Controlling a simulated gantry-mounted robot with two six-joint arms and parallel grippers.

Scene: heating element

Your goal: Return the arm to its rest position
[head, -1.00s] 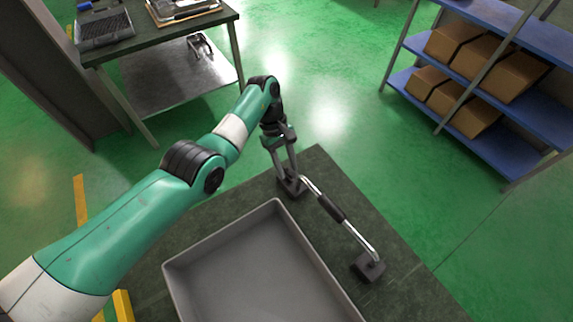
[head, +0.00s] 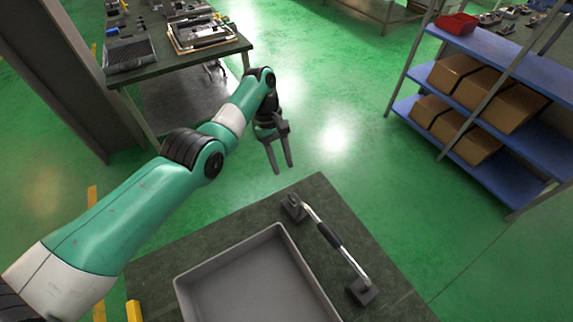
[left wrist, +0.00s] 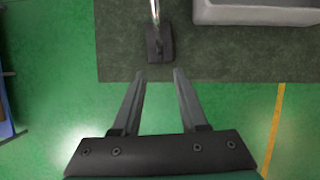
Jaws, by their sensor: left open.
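My left arm comes in from the left in the head view, and its gripper (head: 283,170) is open and empty. It hangs above and beyond the table's far edge, apart from the heating element (head: 331,235). The heating element is a metal rod with a dark middle sleeve and a dark block at each end, lying on the dark table (head: 352,206) to the right of the grey tray. In the left wrist view the open fingers (left wrist: 159,75) point toward one end block (left wrist: 159,44), with a gap between them. My right gripper is not in view.
An empty grey tray (head: 229,261) sits on the table, left of the heating element. A blue shelf (head: 500,55) with cardboard boxes stands at the right. A workbench (head: 185,52) with equipment stands at the back left. Green floor between them is clear.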

